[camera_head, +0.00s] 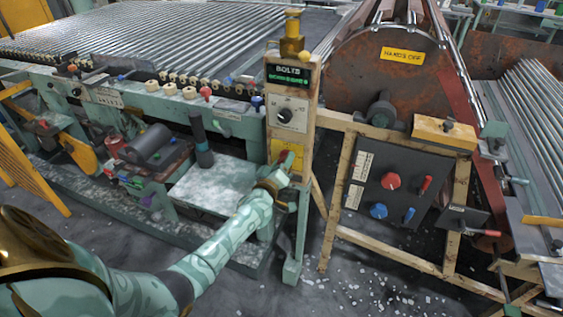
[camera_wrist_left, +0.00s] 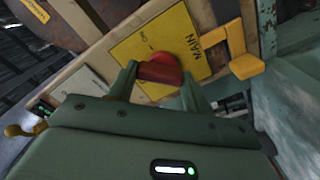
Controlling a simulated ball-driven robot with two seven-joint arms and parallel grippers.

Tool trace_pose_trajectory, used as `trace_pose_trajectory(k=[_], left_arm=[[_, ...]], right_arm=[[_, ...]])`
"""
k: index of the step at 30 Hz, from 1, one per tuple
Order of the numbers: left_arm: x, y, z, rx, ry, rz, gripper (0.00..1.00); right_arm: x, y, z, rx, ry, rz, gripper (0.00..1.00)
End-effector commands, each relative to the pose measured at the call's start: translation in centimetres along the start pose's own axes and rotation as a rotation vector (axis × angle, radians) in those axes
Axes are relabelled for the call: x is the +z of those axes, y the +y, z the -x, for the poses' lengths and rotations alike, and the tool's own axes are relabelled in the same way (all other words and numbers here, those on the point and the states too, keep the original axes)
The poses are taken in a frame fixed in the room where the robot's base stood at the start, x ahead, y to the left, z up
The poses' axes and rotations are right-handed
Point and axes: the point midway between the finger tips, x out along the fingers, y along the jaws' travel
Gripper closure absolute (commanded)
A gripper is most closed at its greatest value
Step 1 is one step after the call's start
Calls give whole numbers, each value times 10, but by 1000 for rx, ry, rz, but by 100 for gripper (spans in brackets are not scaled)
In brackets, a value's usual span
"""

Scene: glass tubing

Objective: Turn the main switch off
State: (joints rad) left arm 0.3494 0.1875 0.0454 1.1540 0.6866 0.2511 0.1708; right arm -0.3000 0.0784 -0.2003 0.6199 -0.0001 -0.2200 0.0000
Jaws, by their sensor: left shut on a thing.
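The main switch is a red knob (camera_wrist_left: 160,70) on a yellow plate (camera_wrist_left: 150,42) lettered "MAIN" in the left wrist view. In the head view its yellow plate (camera_head: 289,152) sits low on the upright control post. My left gripper (camera_wrist_left: 157,82) is shut on the red knob, with one finger on each side of it. In the head view the left gripper (camera_head: 283,170) reaches the plate from the front left. Part of the plate's lettering is hidden or too blurred to read. My right gripper is not in view.
The post (camera_head: 309,110) also carries a selector dial (camera_head: 286,115) and a lit "BOLTS" display (camera_head: 287,75) above the plate. A dark panel (camera_head: 390,185) with red and blue knobs stands to the right.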

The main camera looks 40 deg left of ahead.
Motion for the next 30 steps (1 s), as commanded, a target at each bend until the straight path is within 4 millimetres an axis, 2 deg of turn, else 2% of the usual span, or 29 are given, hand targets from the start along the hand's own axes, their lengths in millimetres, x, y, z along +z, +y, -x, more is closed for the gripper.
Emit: trace_pose_trajectory(k=[18, 30], left_arm=[[-1, -2, 0, -1, 0, 555, 74], [-1, -3, 0, -2, 0, 753, 74]], right_arm=[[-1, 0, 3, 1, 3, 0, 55], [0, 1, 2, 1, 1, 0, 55]])
